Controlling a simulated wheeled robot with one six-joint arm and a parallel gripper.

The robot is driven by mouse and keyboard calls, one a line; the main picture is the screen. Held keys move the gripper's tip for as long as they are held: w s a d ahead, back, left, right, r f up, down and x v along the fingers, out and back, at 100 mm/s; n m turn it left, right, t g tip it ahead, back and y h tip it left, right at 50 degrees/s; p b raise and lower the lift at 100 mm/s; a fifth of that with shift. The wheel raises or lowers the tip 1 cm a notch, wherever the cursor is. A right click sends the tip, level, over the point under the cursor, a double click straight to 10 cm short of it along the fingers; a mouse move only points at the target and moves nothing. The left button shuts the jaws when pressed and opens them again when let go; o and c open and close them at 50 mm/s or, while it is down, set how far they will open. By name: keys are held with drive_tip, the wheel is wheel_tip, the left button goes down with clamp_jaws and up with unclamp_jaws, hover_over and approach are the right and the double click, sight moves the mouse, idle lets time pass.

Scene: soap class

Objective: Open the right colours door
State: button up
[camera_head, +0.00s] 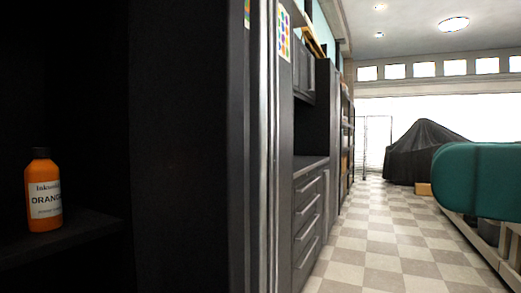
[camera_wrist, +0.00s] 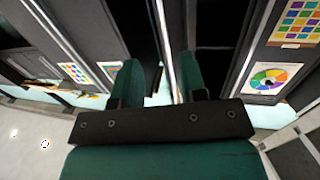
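Dark doors with colour charts show in both views. In the head view a tall dark door (camera_head: 286,110) is seen nearly edge-on, with a dotted colour chart (camera_head: 284,36) near its top and long pale vertical bars (camera_head: 270,150) beside it. In the wrist view, which looks upside down, a door at right carries a colour grid (camera_wrist: 297,22) and a colour wheel (camera_wrist: 268,79). My gripper (camera_wrist: 162,75) is open, its green fingers apart. A thin pale bar (camera_wrist: 164,42) shows in the gap; I cannot tell whether it lies between the fingertips or beyond them.
An orange bottle (camera_head: 44,193) stands on a dark shelf (camera_head: 60,238) at left. Grey drawers (camera_head: 308,215) line the aisle beyond. The checkered floor (camera_head: 375,235) is clear down the middle. A covered black shape (camera_head: 420,152) stands at the back. My green arm fills the right side.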

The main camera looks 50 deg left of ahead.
sight(258, 159)
drive_tip(key=s+a, duration=0.1)
drive_tip(key=a, duration=0.4)
drive_tip(key=s+a+p, duration=0.1)
drive_tip(key=a, duration=0.5)
drive_tip(key=s+a+p, duration=0.1)
drive_tip(key=a, duration=0.5)
drive_tip(key=shift+s, duration=0.15)
drive_tip(key=shift+d, duration=0.1)
clamp_jaws()
